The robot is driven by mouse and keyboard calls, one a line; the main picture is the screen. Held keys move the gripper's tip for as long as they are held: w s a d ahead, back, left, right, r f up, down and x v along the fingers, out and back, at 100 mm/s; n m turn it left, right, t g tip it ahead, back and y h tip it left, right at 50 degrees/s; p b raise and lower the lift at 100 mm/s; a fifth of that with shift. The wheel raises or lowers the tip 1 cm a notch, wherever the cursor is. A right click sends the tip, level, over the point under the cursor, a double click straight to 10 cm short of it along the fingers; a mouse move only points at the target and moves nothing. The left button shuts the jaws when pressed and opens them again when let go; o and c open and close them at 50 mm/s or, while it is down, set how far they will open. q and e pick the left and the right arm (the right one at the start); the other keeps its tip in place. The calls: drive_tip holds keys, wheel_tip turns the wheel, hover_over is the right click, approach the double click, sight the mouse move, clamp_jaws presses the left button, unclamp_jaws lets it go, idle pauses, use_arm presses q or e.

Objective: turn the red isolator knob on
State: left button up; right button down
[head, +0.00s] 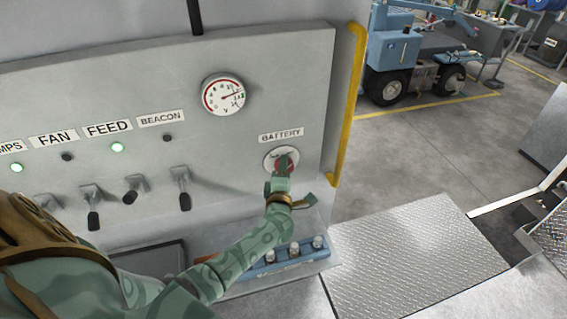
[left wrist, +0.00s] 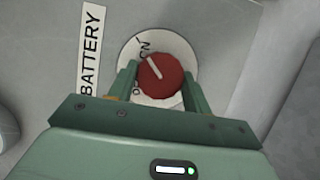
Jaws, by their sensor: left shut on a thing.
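The red isolator knob (head: 281,163) sits on a round white plate under the BATTERY label (head: 281,135) at the panel's right side. In the left wrist view the knob (left wrist: 165,75) lies between the two fingers of my left gripper (left wrist: 160,83), which is shut on it. The knob's white line slants to the upper left in that view, its end near the letters that seem to read ON. The other lettering on the plate is partly hidden by a finger. In the head view my left gripper (head: 281,178) covers the knob's lower part. My right gripper is not in view.
Toggle levers (head: 182,190) line the panel (head: 290,80) to the left, below lamps; the FEED lamp (head: 117,147) is lit green. A round gauge (head: 223,95) is above. A yellow rail (head: 348,110) stands right of the knob. A blue tray (head: 290,255) with several fittings lies below.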

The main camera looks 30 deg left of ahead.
use_arm(q)
drive_tip(key=shift+d+f, duration=0.1)
drive_tip(key=shift+f, duration=0.05)
idle(0.4)
drive_tip(key=o, duration=1)
drive_tip(key=v, duration=1.6)
drive_tip(key=shift+s+d+r, duration=0.1)
drive_tip(key=shift+r, duration=0.15)
